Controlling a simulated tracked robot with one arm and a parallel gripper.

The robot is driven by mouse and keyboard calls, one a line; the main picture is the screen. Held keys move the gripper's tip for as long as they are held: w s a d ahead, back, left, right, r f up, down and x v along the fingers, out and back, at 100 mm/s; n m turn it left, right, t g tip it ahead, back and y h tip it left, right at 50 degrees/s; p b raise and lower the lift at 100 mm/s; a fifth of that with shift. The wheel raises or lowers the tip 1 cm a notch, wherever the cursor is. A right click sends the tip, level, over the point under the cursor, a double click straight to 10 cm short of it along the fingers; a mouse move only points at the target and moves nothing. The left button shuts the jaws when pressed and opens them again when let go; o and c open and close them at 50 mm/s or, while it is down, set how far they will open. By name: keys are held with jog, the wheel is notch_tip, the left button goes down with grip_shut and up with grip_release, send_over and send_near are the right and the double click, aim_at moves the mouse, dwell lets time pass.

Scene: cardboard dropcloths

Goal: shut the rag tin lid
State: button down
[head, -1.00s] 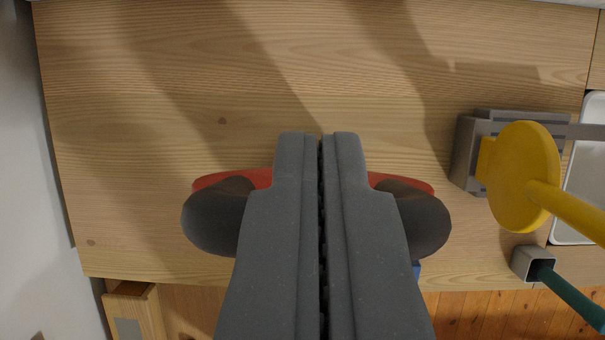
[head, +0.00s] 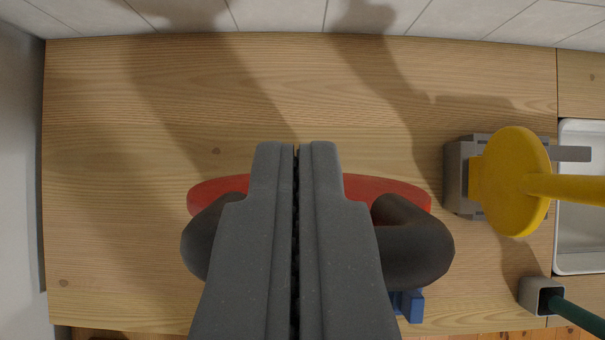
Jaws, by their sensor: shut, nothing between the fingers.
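My gripper (head: 297,150) is shut and empty, its two grey fingers pressed together in the middle of the head view. A wide red, rounded thing (head: 390,187) shows behind and on both sides of the fingers. It may be the rag tin or its lid, but its middle is hidden. Dark curved parts (head: 425,245) show in front of its left and right ends. I cannot tell what they belong to, how far open the lid stands, or whether the fingers touch the red thing.
On the wooden worktop (head: 110,200), a grey block (head: 458,178) stands at right with a yellow disc (head: 515,185) on a thick handle. A grey square holder (head: 538,293) with a green rod is below, a white basin (head: 583,225) far right. Part of a blue thing (head: 411,305) shows. The upper worktop is clear.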

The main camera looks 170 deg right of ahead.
jog(key=shift+s+d+r, duration=0.1)
jog(key=shift+s+d, duration=0.15)
jog(key=shift+s, duration=0.4)
jog(key=shift+d, duration=0.35)
jog(key=shift+w, duration=0.3)
jog(key=shift+s, duration=0.15)
jog(key=shift+a, duration=0.1)
